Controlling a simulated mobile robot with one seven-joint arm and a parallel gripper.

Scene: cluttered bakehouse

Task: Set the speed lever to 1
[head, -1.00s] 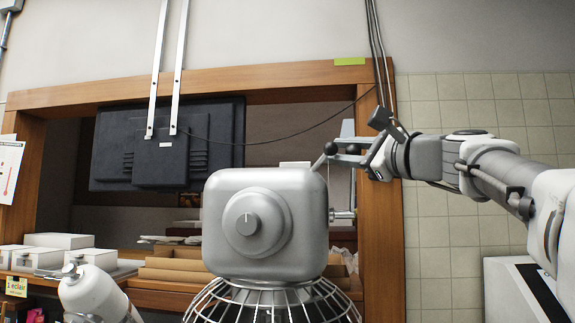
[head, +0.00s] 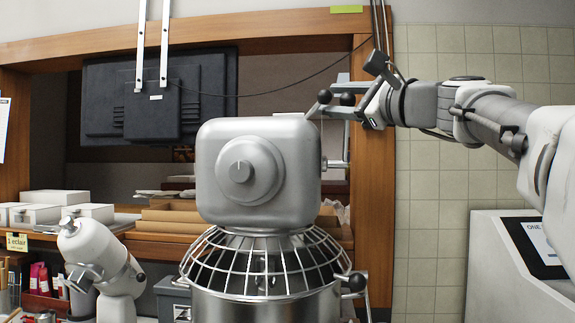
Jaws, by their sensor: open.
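The mixer (head: 215,165) is a silver, rounded head with a round dial (head: 245,172) on its front. A short lever with a black ball knob (head: 324,96) rises from its upper right edge, tilted up to the right. A second black ball (head: 347,99) sits just right of it; I cannot tell what it belongs to. My gripper (head: 335,101) reaches in from the right, with its open fingers above and below these knobs. I cannot tell whether it touches them. No speed marks are readable.
A wire guard (head: 225,268) circles the bowl (head: 262,306) below. Another ball-knobbed lever (head: 356,282) stands at its right. A black monitor (head: 112,110) hangs behind at left. White boxes (head: 92,211) line the left counter. A white machine (head: 490,270) stands at lower right.

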